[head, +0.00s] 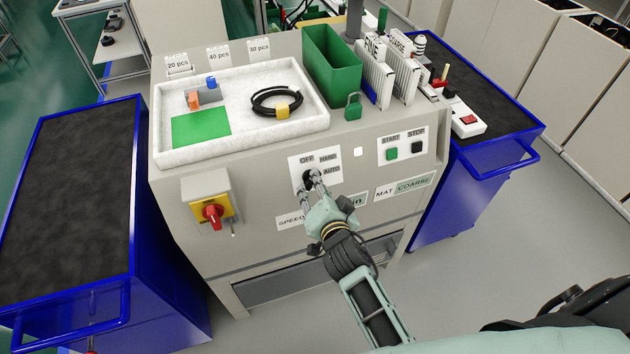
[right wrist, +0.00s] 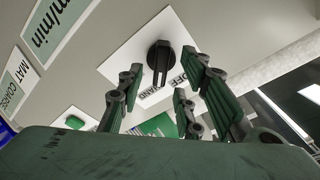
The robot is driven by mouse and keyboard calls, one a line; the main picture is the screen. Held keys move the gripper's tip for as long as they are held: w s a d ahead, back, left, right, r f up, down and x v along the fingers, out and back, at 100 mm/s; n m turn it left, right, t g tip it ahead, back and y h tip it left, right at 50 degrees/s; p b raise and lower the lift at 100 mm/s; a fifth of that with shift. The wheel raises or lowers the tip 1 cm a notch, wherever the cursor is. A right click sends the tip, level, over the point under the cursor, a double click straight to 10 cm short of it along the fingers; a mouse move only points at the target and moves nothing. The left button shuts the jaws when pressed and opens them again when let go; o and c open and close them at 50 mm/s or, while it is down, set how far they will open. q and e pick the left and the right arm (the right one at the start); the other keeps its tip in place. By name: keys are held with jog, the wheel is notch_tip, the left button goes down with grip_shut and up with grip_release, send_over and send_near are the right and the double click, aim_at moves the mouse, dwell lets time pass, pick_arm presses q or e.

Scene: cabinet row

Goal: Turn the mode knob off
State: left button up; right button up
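The mode knob (right wrist: 160,58) is black with a raised bar, on a white plate (head: 328,160) marked OFF, HAND and AUTO on the grey cabinet front. In the right wrist view its bar runs down toward the HAND label. My right gripper (head: 311,187) is in front of the knob and partly covers it in the head view. In the right wrist view the right gripper (right wrist: 163,88) has its fingers spread on either side of the knob, with no clear contact. My left gripper is not in view.
A red and yellow switch (head: 212,212) sits to the left. Green START (head: 392,154) and black STOP (head: 417,147) buttons sit to the right. A white tray (head: 240,144) and a green bin (head: 331,65) stand on top. Blue carts (head: 165,240) flank the cabinet.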

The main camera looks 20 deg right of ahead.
jog(key=shift+x, duration=1.4)
jog(key=shift+a, duration=0.1)
grip_shut()
